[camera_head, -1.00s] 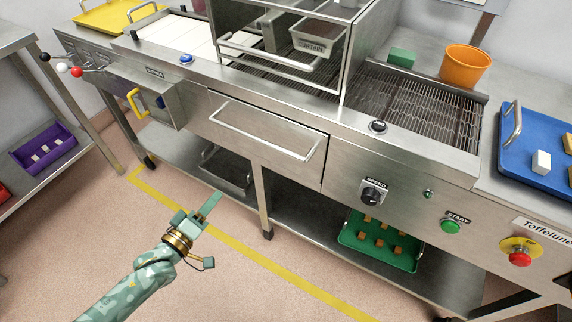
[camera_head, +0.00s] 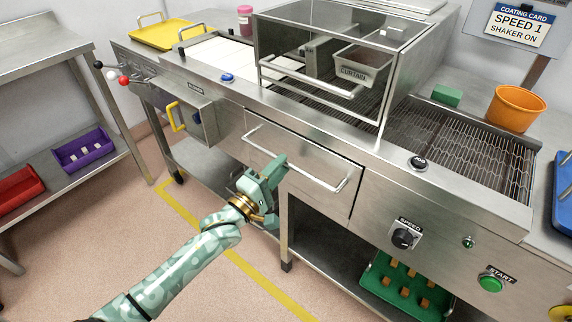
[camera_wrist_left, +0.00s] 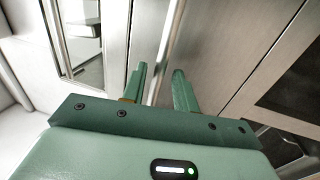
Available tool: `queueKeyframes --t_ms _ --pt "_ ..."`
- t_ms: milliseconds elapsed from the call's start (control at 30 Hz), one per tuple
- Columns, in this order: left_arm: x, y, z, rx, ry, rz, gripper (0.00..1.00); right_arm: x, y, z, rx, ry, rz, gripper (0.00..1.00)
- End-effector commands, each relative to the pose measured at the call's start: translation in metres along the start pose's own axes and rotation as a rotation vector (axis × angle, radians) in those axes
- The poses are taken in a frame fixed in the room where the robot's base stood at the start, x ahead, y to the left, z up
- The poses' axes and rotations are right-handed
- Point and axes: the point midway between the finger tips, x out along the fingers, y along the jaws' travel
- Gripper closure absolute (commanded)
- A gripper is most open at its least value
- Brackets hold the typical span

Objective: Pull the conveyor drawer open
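The conveyor drawer (camera_head: 318,196) is a steel front, flush in the machine's front face, with a long horizontal bar handle (camera_head: 312,176). My left gripper (camera_head: 276,168) is at the drawer front, by the left half of the handle, and covers part of it in the head view. In the left wrist view the two green fingers (camera_wrist_left: 160,88) stand apart. A bright bar, seemingly the handle (camera_wrist_left: 164,52), runs between or just beyond them; I cannot tell if they touch it. My right gripper is not in view.
A steel box with a yellow handle (camera_head: 176,116) sticks out left of the drawer. Below is a shelf with a green tray (camera_head: 372,272). The speed knob (camera_head: 402,238) and green start button (camera_head: 491,284) are to the right. The floor in front is clear.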

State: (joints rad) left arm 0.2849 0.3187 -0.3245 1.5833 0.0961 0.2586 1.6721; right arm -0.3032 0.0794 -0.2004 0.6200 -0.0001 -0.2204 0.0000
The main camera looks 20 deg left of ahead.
Motion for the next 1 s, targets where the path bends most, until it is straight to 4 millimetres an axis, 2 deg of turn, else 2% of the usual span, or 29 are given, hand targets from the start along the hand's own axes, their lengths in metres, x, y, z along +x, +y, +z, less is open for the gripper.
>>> queueKeyframes --t_ms 100,200,500,600,867,1000 --pt "0.015 -0.002 0.0 -0.001 0.0 0.0 0.71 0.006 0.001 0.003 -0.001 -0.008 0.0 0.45" --pt "0.022 -0.001 0.0 -0.001 0.0 -0.001 0.71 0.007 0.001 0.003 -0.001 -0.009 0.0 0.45" --pt "0.024 0.0 0.0 0.0 0.0 -0.001 0.71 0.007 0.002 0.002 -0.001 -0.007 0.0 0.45" --pt "0.024 0.0 0.0 0.0 0.0 -0.001 0.98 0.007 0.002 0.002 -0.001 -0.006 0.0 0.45" --pt "0.022 0.001 0.0 0.001 0.0 -0.002 1.0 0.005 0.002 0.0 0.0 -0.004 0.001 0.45" --pt "0.012 0.005 0.0 0.002 0.0 -0.002 1.0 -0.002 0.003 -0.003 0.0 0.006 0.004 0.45"
